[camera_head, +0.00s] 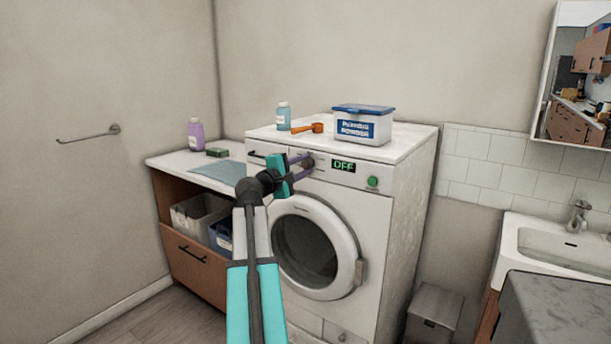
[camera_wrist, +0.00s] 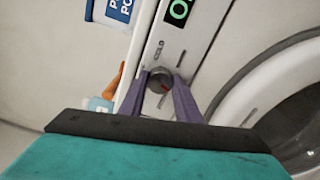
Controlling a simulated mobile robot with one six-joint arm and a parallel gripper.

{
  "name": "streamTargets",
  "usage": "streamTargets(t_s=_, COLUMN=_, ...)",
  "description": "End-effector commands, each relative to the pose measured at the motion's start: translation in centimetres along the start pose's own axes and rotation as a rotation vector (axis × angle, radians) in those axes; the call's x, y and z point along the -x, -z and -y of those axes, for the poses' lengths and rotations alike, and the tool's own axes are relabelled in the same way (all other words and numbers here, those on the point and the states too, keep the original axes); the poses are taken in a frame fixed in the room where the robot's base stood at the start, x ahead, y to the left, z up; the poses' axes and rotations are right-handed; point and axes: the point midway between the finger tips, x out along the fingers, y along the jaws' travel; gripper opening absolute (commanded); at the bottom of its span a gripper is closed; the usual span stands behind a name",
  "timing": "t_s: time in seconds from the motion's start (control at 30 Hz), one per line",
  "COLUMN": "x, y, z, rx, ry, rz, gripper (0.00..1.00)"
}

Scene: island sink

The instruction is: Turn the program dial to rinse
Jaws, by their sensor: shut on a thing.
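The washing machine (camera_head: 389,215) stands against the wall, with its program dial on the front panel. In the wrist view the dial (camera_wrist: 160,76) is a small round dark grey knob with a reddish mark on it. A label reading "COLD" is printed beside it. My gripper (camera_wrist: 161,86) is shut on the dial, with one purple finger on each side. In the head view my gripper (camera_head: 304,168) reaches the panel left of the display and mostly covers the dial. The display (camera_head: 343,165) reads "OFF". Other dial labels are too small to read.
A green button (camera_head: 372,181) sits right of the display. The round door (camera_head: 318,245) is closed below. On top stand a powder box (camera_head: 362,126), an orange scoop (camera_head: 308,128) and a blue bottle (camera_head: 283,117). A counter (camera_head: 170,160) adjoins at left.

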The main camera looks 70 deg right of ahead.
Motion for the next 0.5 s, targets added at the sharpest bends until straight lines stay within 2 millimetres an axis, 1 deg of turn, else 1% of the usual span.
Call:
streamTargets(t_s=0.03, x=-0.10, y=-0.36, z=0.99, rx=-0.042, ry=0.009, rz=0.014, gripper=0.08)
streamTargets(t_s=0.5, x=-0.11, y=-0.32, z=0.90, rx=-0.442, ry=0.006, rz=0.015, gripper=0.08)
